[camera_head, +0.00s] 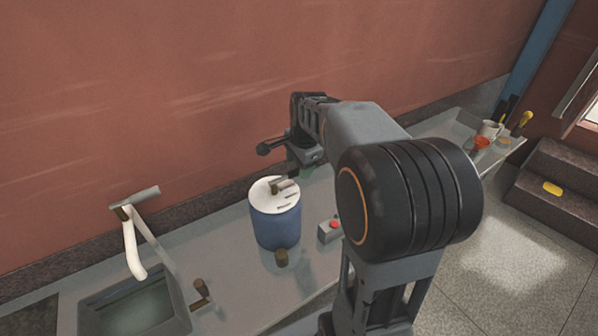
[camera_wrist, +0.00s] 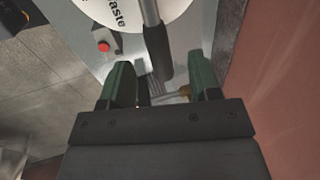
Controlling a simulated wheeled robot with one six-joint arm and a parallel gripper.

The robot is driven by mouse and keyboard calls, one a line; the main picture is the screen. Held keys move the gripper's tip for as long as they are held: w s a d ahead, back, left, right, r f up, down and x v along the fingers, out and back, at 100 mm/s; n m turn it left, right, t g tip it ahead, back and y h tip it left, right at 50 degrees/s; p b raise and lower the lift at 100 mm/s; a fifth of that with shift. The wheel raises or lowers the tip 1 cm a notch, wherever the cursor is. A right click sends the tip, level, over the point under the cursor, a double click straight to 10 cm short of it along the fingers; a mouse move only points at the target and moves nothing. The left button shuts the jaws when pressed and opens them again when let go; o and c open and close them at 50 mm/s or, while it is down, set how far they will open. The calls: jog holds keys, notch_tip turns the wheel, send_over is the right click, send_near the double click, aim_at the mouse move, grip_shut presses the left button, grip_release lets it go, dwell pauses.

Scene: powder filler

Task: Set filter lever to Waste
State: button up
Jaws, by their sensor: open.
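The filter is a blue drum (camera_head: 275,228) with a white top (camera_head: 268,203) on the counter. Its lever (camera_head: 284,186) lies across the top and points toward the right. In the wrist view the white top (camera_wrist: 100,8) shows the label "Waste", partly cut off, left of the lever. The lever there is a grey rod with a dark grip (camera_wrist: 157,52). My gripper (camera_wrist: 159,62) is open, with one green finger on each side of the grip's end in the picture. Gaps show on both sides; I cannot tell its depth. In the head view my gripper (camera_head: 307,170) is behind and right of the drum.
A grey box with a red button (camera_head: 331,229) stands right of the drum. A sink (camera_head: 135,305) with a white tap (camera_head: 133,250) is at left. A red wall rises close behind the counter. Cups (camera_head: 490,129) stand at the far right. My arm hides part of the counter.

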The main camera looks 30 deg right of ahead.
jog(key=shift+w+f, duration=0.25)
jog(key=shift+f, duration=0.9)
jog(key=shift+c, duration=0.5)
grip_shut()
